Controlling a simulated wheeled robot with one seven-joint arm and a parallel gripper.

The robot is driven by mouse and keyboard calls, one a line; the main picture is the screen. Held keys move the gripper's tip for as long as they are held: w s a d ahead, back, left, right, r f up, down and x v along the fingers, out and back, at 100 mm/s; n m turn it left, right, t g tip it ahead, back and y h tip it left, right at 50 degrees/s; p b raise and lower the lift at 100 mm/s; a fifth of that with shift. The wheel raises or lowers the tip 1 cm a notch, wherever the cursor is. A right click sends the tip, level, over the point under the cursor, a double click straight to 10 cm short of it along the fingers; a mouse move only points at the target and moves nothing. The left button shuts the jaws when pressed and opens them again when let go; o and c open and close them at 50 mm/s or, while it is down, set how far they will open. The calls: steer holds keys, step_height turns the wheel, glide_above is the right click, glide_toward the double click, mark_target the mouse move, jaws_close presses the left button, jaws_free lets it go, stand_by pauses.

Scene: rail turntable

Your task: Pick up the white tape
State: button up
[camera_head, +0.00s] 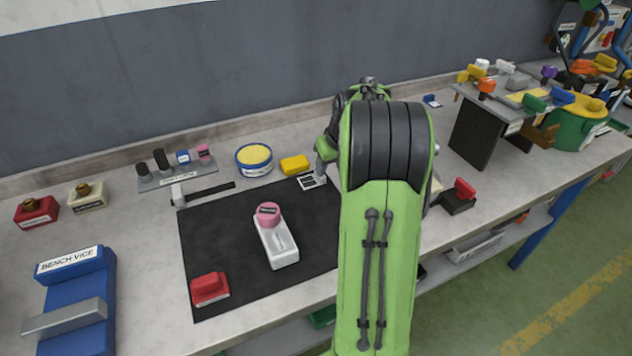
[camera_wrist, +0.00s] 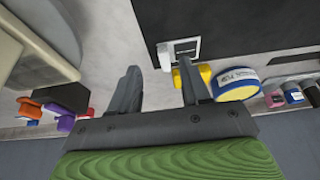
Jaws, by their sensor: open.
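I cannot pick out a thing that is surely the white tape. A white block (camera_head: 278,246) with a pink round piece (camera_head: 268,213) at its far end lies on the black mat (camera_head: 215,250) in the head view. A small white-framed piece (camera_head: 312,182) lies at the mat's far edge; in the wrist view it (camera_wrist: 178,51) shows ahead of the fingers. My gripper (camera_wrist: 158,76) is open, with nothing seen between its fingers. A yellow block (camera_wrist: 204,73) shows behind the right finger. In the head view my arm hides part of the bench.
A round blue-and-white tin (camera_head: 254,160) and the yellow block (camera_head: 295,165) stand behind the mat. A red block (camera_head: 209,289) lies on the mat. A blue bench vice (camera_head: 75,300) stands left. A raised shelf (camera_head: 510,118) with several coloured pieces stands right.

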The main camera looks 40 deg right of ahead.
mark_target(324, 178)
steer(key=b+x, duration=0.1)
steer(key=x, duration=0.5)
steer(key=shift+w+a+b, duration=0.1)
steer(key=shift+a+b, duration=0.1)
steer(key=shift+b, duration=0.2)
steer(key=shift+r, duration=0.2)
jaws_close()
